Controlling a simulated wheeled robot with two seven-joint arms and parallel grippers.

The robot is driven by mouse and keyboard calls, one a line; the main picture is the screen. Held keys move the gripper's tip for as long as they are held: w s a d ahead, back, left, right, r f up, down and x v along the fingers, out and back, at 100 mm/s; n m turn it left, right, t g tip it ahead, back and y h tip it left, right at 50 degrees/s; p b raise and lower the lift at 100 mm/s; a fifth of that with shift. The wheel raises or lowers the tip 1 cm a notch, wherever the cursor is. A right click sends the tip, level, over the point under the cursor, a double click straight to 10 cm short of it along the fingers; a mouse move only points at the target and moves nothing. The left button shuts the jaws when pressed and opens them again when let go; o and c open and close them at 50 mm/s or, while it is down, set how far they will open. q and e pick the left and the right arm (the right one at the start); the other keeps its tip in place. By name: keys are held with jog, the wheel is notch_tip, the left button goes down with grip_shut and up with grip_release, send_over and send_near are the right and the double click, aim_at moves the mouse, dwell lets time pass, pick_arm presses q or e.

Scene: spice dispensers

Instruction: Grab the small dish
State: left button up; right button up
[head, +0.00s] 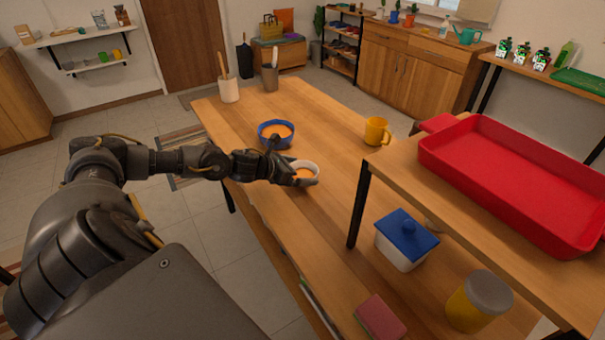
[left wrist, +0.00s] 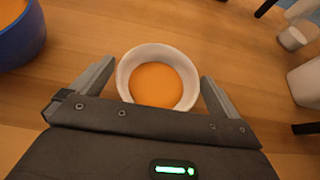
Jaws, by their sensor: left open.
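The small dish (head: 309,165) is white with an orange filling and stands on the wooden table (head: 330,125). It also shows in the left wrist view (left wrist: 157,56), between the two fingers of my left gripper (left wrist: 157,85). My right gripper is not in view.
A blue bowl (head: 263,133) with orange filling stands just behind the dish, left in the wrist view. A raised shelf with a red tray (head: 440,165) is at right.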

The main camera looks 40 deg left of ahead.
pick_arm(q)
jog(key=c, duration=0.8)
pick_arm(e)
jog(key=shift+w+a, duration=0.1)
pick_arm(q)
jog(key=shift+r, duration=0.2)
jog(key=shift+r+b, duration=0.35)
jog(key=shift+r, duration=0.45)
jog(key=shift+s+a+r+b, duration=0.65)
jog(key=shift+s+a+r, duration=0.15)
jog(key=shift+a+r, duration=1.2)
jog(key=shift+s+a+r+b, duration=0.7)
jog(key=shift+a+r, duration=0.95)
jog(key=shift+a, duration=0.7)
jog(key=shift+s+a+r+b, duration=0.55)
jog(key=shift+s+a+r, duration=0.3)
jog(key=shift+a+r, duration=1.15)
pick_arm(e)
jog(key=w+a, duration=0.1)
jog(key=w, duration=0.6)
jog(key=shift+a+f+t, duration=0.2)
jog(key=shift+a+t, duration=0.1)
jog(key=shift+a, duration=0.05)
